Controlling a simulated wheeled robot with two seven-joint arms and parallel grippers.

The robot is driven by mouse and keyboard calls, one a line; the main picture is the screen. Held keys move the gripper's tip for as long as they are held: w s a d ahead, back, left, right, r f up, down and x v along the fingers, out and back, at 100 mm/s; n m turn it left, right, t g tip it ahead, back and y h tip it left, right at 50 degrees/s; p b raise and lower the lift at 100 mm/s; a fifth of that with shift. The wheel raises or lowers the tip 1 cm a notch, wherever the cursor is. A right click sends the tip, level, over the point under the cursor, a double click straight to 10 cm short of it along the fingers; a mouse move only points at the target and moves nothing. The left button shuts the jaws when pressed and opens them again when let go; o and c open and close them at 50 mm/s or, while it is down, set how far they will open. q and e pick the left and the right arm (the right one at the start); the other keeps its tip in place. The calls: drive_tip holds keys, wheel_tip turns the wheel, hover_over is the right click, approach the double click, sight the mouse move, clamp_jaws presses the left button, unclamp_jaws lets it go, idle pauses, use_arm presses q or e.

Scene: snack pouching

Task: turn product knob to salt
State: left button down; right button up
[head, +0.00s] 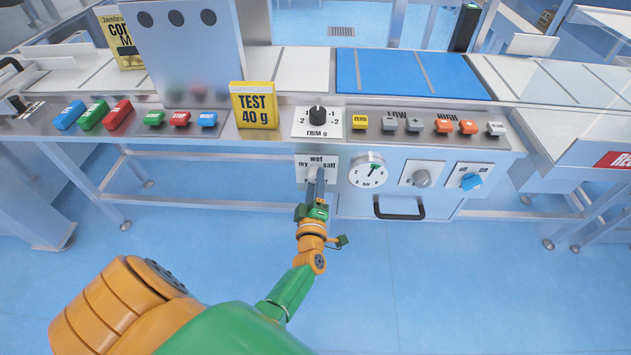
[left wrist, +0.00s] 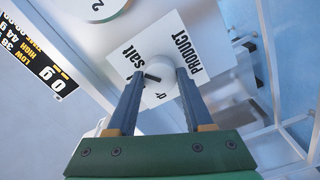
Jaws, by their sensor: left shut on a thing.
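The product knob (left wrist: 159,70) is a round white knob on a white label plate (left wrist: 197,73) marked "Salt" and "PRODUCT". In the head view the plate (head: 301,171) reads "wet" at the top, "dry" at left and "salt" at right. My left gripper (left wrist: 155,72) is shut on the knob, with one finger on each side. The dark mark on the knob faces left in the left wrist view, between the "Salt" and "dr" lettering. A finger hides part of the plate there. In the head view my left gripper (head: 316,178) covers most of the knob. My right gripper is not in view.
To the right are a dial (head: 368,174), a grey knob (head: 421,178), a blue off switch (head: 470,181) and a black handle (head: 398,211). Above are the TRIM knob (head: 318,115), a yellow TEST 40 g block (head: 256,104) and several buttons. The floor in front is clear.

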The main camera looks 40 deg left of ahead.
use_arm(q)
drive_tip(key=shift+f+m, duration=0.1)
drive_tip(key=shift+m, duration=0.4)
idle(0.3)
drive_tip(key=shift+c, duration=1.5)
unclamp_jaws()
drive_tip(key=p+v, duration=0.2)
drive_tip(key=v, duration=0.5)
drive_tip(key=shift+p, duration=0.3)
